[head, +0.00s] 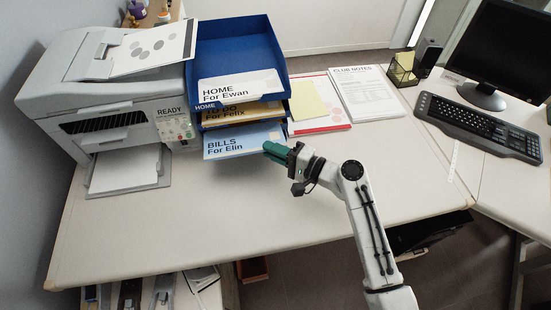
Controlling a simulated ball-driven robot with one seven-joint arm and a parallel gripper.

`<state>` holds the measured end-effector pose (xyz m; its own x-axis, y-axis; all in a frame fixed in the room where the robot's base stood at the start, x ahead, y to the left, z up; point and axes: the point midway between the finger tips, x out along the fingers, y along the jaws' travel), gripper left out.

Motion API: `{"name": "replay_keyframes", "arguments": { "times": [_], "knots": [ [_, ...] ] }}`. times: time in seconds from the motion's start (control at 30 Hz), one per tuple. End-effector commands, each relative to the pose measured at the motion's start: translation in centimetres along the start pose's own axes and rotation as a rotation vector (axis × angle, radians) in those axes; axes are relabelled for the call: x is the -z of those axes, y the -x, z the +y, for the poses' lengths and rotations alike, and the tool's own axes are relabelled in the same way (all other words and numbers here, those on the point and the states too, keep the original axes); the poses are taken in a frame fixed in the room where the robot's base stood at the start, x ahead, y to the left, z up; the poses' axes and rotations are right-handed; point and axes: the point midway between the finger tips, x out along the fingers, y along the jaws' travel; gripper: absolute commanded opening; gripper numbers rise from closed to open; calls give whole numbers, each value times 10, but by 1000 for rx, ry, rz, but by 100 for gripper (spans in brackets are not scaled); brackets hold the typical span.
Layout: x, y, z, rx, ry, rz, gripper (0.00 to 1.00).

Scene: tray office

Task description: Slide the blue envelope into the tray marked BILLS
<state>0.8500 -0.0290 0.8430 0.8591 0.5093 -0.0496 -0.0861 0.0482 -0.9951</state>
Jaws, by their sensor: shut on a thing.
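The blue envelope (232,141), lettered "BILLS For Elin", lies flat at the bottom level of the blue tray stack (286,62). Its front part sticks out under the yellow level, and its back part is hidden under the trays above. My gripper (268,148), with green fingers, is shut on the envelope's front right corner. The bottom tray and its label are hidden behind the envelope, so I cannot tell how far in it lies.
A white envelope (238,87) lettered "HOME For Ewan" lies in the top tray, and a yellow one (232,112) for Felix in the middle. A printer (110,100) stands left. Papers (368,94) lie right. The front desk (180,215) is clear.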

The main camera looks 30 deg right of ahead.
Motion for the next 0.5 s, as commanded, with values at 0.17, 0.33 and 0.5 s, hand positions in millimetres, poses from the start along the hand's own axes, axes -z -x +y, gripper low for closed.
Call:
{"name": "replay_keyframes", "arguments": {
  "times": [0.17, 0.33, 0.5],
  "knots": [
    [15, -14, 3, 2, 0, 0, 0],
    [29, -26, 4, 2, 0, 0, 0],
    [42, -38, 4, 2, 0, 0, 0]
  ]
}}
